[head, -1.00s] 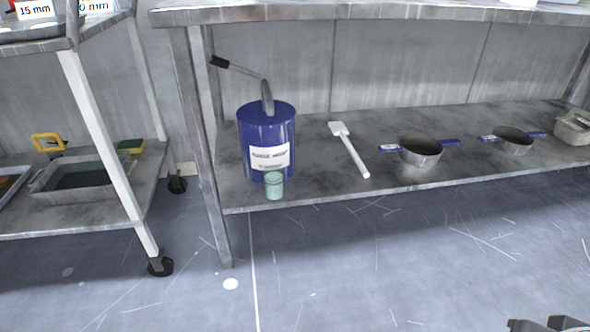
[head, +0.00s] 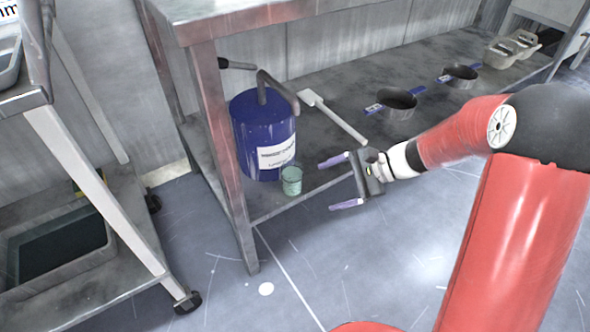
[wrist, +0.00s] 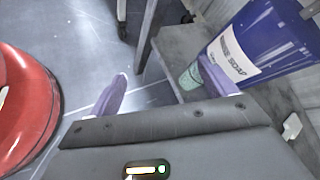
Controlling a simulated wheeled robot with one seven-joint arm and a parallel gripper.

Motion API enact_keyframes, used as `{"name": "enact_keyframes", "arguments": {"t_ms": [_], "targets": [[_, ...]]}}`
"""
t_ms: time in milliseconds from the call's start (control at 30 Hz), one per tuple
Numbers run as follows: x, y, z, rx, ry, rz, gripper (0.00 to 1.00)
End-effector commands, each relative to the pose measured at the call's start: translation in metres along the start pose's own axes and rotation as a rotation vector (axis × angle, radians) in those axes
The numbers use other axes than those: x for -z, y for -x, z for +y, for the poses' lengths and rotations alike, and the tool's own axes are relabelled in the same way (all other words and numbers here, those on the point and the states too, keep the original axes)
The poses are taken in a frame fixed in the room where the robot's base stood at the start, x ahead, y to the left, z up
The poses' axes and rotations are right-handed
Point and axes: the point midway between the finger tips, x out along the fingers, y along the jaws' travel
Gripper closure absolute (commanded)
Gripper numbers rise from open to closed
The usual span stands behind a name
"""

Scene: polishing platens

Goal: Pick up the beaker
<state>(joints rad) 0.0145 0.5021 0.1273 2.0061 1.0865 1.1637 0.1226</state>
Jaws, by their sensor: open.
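The beaker (head: 291,181) is a small pale green cup. It stands upright on the low metal shelf, close to its front edge and just in front of a blue drum. It also shows in the wrist view (wrist: 190,76), partly covered by one of my fingers. My gripper (head: 340,183) is open and empty, with its two purple fingers apart. In the head view it is to the right of the beaker, pointing left towards it, with a gap between them. In the wrist view the fingers (wrist: 165,85) stand wide apart.
The blue drum (head: 262,139) with a pump spout is right behind the beaker. A table leg (head: 222,150) stands to its left. A white scraper (head: 331,115) and metal pans (head: 397,104) lie on the shelf to the right. A wheeled cart (head: 95,190) is at left.

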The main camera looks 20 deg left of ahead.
Motion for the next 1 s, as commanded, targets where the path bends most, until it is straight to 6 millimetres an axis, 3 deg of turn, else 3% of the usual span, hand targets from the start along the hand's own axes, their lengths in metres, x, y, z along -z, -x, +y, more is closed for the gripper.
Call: {"name": "enact_keyframes", "arguments": {"t_ms": [200,400,500,667,1000], "targets": [[0.061,-0.052,-0.028,0.216,-0.332,-0.221,0.16],[0.111,-0.088,-0.031,0.382,-0.56,-0.34,0.16],[0.126,-0.097,-0.029,0.433,-0.626,-0.369,0.16],[0.136,-0.108,-0.029,0.466,-0.668,-0.387,0.16],[0.124,-0.142,-0.05,0.465,-0.667,-0.387,0.16]]}}
